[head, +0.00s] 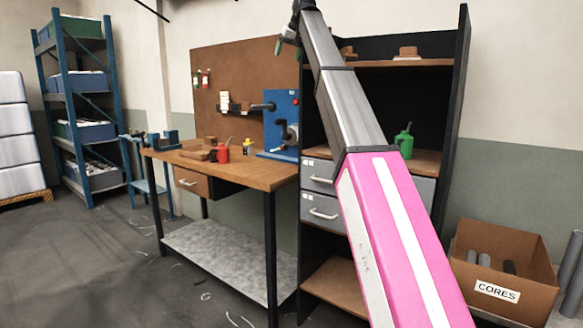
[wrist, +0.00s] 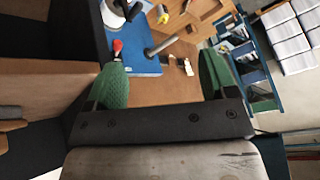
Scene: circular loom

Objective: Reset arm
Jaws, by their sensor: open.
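My gripper (wrist: 162,79) shows in the wrist view with its two green finger pads wide apart and nothing between them. In the head view my arm rises from the lower right, and my gripper (head: 287,42) is small and partly hidden at its upper end, high in front of the brown pegboard and the dark shelf's left edge. It touches nothing that I can see. In the wrist view the workbench (wrist: 205,15) and the blue panel (wrist: 143,62) appear beyond the fingers, turned on their side.
The dark shelf unit (head: 452,100) is behind my arm. A cores box (head: 530,272) sits at the right. Open floor lies at left.

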